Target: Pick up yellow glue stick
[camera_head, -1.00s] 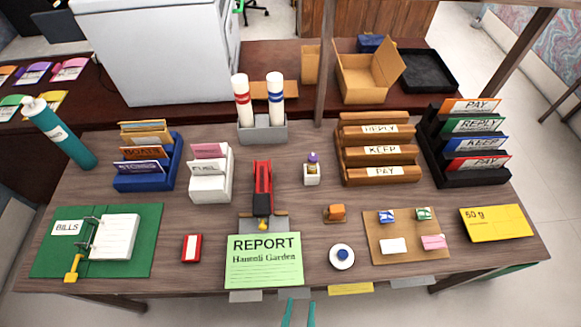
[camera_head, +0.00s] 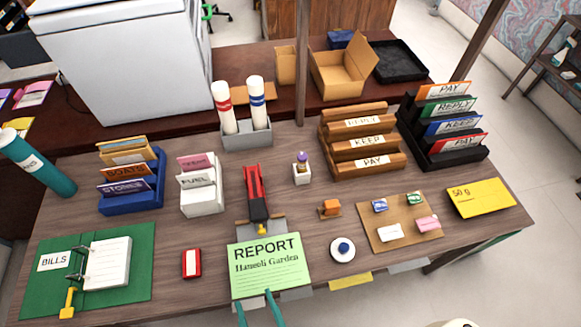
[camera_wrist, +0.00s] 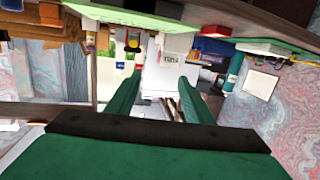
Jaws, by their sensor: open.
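A small glue stick (camera_head: 301,161) with a purple cap and a yellowish body stands upright in a white square holder (camera_head: 302,177) near the middle of the desk. It is small, so its colour is hard to judge. My gripper (camera_head: 255,308) shows as two teal fingers at the bottom of the head view, at the report's front edge, well apart from the stick. In the wrist view the gripper (camera_wrist: 160,80) is open and empty.
A red-and-black stapler (camera_head: 257,195) is left of the holder. Wooden file racks (camera_head: 362,150) stand to its right, and a grey holder (camera_head: 247,136) with two white tubes behind it. An orange block (camera_head: 330,207) is in front, and the green report (camera_head: 268,265) lies nearer the edge.

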